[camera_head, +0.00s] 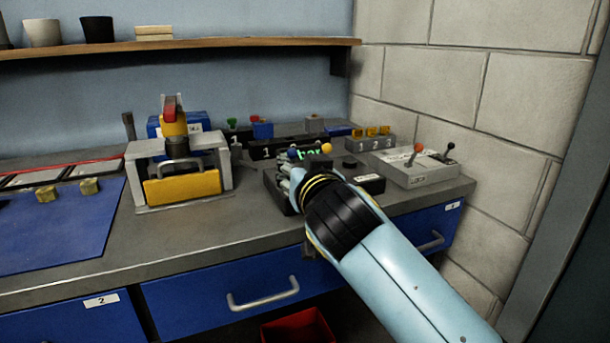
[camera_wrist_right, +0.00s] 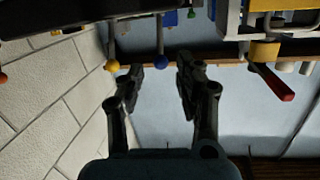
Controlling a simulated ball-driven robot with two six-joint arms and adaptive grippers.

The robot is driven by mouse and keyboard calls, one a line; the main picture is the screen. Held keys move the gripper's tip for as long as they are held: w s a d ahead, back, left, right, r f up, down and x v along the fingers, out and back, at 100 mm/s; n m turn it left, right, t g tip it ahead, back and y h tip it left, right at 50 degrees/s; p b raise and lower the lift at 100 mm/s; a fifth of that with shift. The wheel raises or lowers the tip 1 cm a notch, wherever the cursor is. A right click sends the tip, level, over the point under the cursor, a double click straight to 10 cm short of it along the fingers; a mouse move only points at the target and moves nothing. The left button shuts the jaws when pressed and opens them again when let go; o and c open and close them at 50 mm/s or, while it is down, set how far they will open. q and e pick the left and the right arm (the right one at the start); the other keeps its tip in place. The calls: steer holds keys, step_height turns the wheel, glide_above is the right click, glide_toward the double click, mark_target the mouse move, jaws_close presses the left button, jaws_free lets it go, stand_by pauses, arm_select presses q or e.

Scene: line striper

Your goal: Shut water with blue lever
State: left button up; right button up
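The blue lever's round knob (camera_head: 293,153) stands up from a dark control box (camera_head: 276,190) on the bench. A yellow-knobbed lever (camera_head: 326,148) stands just right of it. My right gripper (camera_head: 297,172) is at this box, partly hidden by its own wrist. In the right wrist view, which is upside down, the two fingers (camera_wrist_right: 162,78) are apart. The blue knob (camera_wrist_right: 161,62) shows in the gap between them, and I see no clear contact. The yellow knob (camera_wrist_right: 112,65) is outside the fingers, to the left. My left gripper is not in view.
A grey box with a red lever (camera_head: 418,149) and a black lever stands on the right, near the block wall. A yellow-and-grey fixture (camera_head: 182,187) stands on the left. Behind are small numbered yellow switches (camera_head: 372,133). A shelf (camera_head: 200,44) runs above.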

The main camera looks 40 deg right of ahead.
steer(key=v, duration=0.4)
steer(key=shift+s+a, duration=0.15)
steer(key=shift+s, duration=0.2)
steer(key=shift+f, duration=0.1)
